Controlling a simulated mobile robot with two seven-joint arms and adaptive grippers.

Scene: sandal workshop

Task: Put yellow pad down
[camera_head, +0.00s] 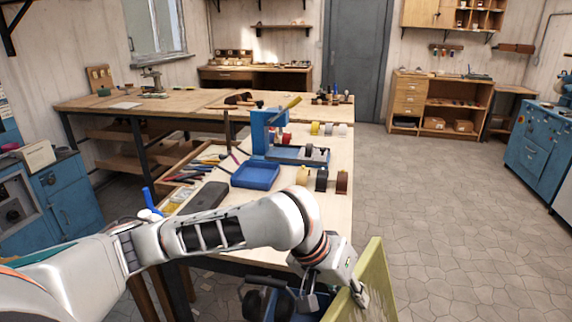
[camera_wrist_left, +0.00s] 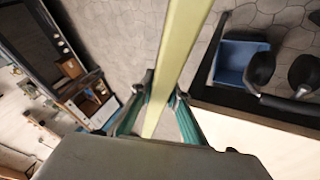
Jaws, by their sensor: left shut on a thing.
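The yellow pad (camera_head: 371,285) is a flat yellow-green panel standing on edge at the lower right of the head view. My left gripper (camera_head: 358,294) is shut on its near upper part. In the left wrist view the pad (camera_wrist_left: 183,45) runs edge-on between the two fingers of the left gripper (camera_wrist_left: 162,98). The pad is beside the front right end of the workbench (camera_head: 336,200). Its lower part is cut off by the picture edge, so I cannot tell whether it touches anything below. My right gripper does not show.
A blue bin (camera_wrist_left: 238,62) stands on the floor near the bench, with black rounded objects (camera_wrist_left: 262,68) beside it. The bench holds a blue tray (camera_head: 256,175), a blue press (camera_head: 262,130) and several tape rolls. The tiled floor (camera_head: 450,215) to the right is clear.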

